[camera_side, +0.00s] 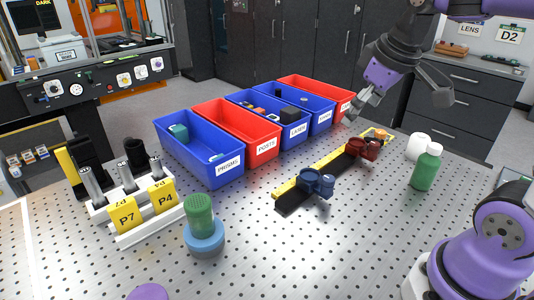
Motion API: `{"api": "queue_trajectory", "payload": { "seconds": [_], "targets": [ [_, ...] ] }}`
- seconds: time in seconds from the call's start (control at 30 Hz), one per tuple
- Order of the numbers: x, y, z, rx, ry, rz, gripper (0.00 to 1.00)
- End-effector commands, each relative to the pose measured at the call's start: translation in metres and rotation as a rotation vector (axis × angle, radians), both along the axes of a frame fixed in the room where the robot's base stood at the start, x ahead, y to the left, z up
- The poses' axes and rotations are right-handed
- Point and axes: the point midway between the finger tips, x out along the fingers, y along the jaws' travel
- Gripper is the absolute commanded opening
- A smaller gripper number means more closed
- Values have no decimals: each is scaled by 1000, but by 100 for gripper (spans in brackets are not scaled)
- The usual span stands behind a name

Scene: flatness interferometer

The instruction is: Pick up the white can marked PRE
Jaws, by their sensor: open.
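A short white can (418,147) stands on the perforated table at the right, partly hidden behind a green bottle. I cannot read any marking on it from here. My gripper (397,106) is open and empty, in the air above and to the left of the white can, with its fingers spread apart. It does not appear to touch anything.
The green bottle (427,168) with a white cap stands just in front of the can. A rail (333,168) with blue and red mounts lies to the left. Labelled blue and red bins (213,172) line the back. A green-and-blue cylinder (204,236) and post rack (132,222) stand front left.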

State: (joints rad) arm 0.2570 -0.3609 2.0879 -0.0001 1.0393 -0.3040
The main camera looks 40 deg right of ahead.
Motion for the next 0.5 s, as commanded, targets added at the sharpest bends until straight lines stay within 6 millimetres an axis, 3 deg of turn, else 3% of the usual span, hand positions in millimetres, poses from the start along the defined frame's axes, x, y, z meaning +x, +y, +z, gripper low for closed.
{"api": "queue_trajectory", "payload": {
  "seconds": [0.1,0.23,0.4,0.5],
  "targets": [
    [27,-67,4,-32,103,3,100],
    [37,-147,-8,-35,205,34,100],
    [13,-247,-43,3,308,83,100],
    [-11,-288,-66,33,343,110,100]
  ]
}}
